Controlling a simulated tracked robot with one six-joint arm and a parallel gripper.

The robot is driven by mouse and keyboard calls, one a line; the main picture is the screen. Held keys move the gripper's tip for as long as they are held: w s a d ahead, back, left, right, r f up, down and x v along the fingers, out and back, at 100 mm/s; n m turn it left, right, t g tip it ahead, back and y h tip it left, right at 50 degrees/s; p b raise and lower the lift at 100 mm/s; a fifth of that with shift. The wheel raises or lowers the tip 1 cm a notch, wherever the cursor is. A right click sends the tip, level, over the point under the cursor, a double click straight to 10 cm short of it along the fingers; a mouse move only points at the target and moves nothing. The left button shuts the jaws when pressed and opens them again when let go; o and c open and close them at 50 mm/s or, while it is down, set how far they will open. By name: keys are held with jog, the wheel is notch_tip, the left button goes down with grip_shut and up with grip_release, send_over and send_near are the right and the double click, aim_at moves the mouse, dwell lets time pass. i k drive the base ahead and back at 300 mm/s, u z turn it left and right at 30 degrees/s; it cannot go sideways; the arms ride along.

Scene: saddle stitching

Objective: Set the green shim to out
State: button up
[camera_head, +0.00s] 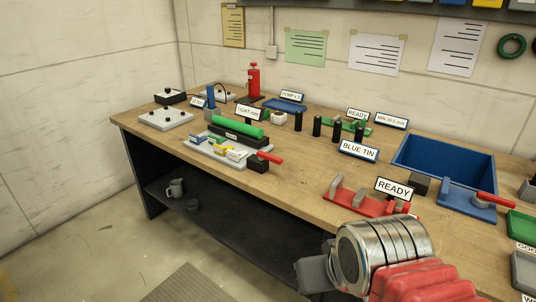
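I cannot tell for certain which green part is the shim. A green cylinder (238,127) lies on a black block on a grey plate (198,145), left of the bench middle. A small green piece (266,115) stands behind it, beside a white cup. A green fixture (329,122) sits farther back under a READY sign. The end of my arm shows at the bottom right, with a grey part (314,273) that may be my gripper, in front of the bench edge. Its fingers cannot be made out, and it is well apart from the green parts.
A red fixture (345,200) with a READY sign (394,190) stands near my arm. Several black posts (317,126) stand mid-bench near the BLUE TIN sign (359,151). A blue tray (432,150) and a red-handled blue device (467,200) are at the right.

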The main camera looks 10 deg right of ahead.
aim_at(212, 140)
jog(key=i, duration=0.95)
